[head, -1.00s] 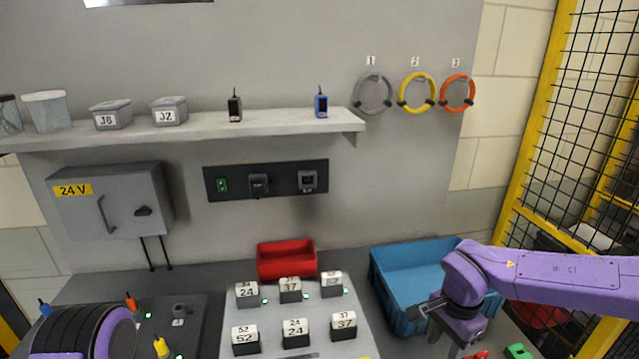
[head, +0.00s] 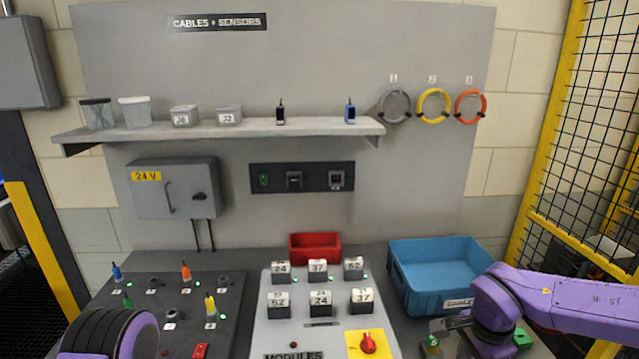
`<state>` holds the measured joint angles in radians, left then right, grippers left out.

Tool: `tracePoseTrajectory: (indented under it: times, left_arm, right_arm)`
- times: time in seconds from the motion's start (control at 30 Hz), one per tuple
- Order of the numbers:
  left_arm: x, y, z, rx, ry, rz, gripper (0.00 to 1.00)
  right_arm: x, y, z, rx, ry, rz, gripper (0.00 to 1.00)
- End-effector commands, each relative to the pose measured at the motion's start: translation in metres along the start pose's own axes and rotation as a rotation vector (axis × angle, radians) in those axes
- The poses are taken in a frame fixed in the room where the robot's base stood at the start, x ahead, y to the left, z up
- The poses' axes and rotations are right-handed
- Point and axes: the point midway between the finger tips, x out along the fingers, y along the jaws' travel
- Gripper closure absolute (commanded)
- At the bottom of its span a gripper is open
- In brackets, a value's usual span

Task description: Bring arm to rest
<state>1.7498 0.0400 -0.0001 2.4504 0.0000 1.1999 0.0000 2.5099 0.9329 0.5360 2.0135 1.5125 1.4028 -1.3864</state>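My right arm (head: 570,305) is purple and comes in from the right edge. Its wrist is in front of the blue bin's right front corner, low in the head view. The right gripper (head: 448,338) is partly seen below the bin; its fingertips are too unclear to tell open from shut. My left arm (head: 120,335) shows only as a purple and black ribbed link at the lower left. Its gripper is outside the picture.
The blue bin (head: 397,270) and a red bin (head: 315,258) stand at the back. The module panel (head: 335,335) holds several numbered blocks. A dark board (head: 225,310) with coloured connectors lies left. Yellow fence (head: 540,150) bounds the right. Small green parts (head: 521,337) lie near the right wrist.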

Motion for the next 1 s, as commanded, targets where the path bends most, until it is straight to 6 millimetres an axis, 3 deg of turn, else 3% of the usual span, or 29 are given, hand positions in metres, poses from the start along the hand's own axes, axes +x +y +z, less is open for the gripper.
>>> tracePoseTrajectory:
  times: [0.27, 0.43, 0.53, 0.67, 0.7, 0.8, 0.9, 1.0]
  left_arm:
    - [0.002, 0.001, 0.0, 0.0, 0.001, 0.001, 0.62]
    - [0.016, 0.002, 0.006, 0.0, 0.0, 0.0, 0.62]
    - [0.033, 0.003, 0.013, 0.0, 0.0, 0.0, 0.62]
    - [0.062, 0.006, 0.025, 0.0, 0.0, 0.0, 0.62]
    - [0.071, 0.007, 0.029, 0.0, 0.001, 0.0, 0.62]
    - [0.09, 0.008, 0.037, 0.0, 0.001, 0.0, 0.62]
    - [0.105, 0.01, 0.043, 0.0, 0.0, 0.0, 0.62]
    - [0.115, 0.011, 0.047, 0.0, 0.0, 0.0, 0.62]
  right_arm:
    - [0.016, -0.01, -0.023, 0.171, 0.185, -0.13, 0.56]
    - [0.071, -0.005, -0.033, 0.184, 0.384, -0.242, 0.56]
    - [0.128, 0.011, -0.029, 0.096, 0.489, -0.313, 0.56]
    - [0.226, 0.063, -0.004, -0.161, 0.519, -0.361, 0.56]
    - [0.253, 0.085, 0.005, -0.254, 0.5, -0.351, 0.56]
    - [0.31, 0.146, 0.025, -0.489, 0.435, -0.282, 0.56]
    - [0.348, 0.203, 0.034, -0.695, 0.386, -0.179, 0.56]
    - [0.369, 0.241, 0.033, -0.789, 0.372, -0.093, 0.56]
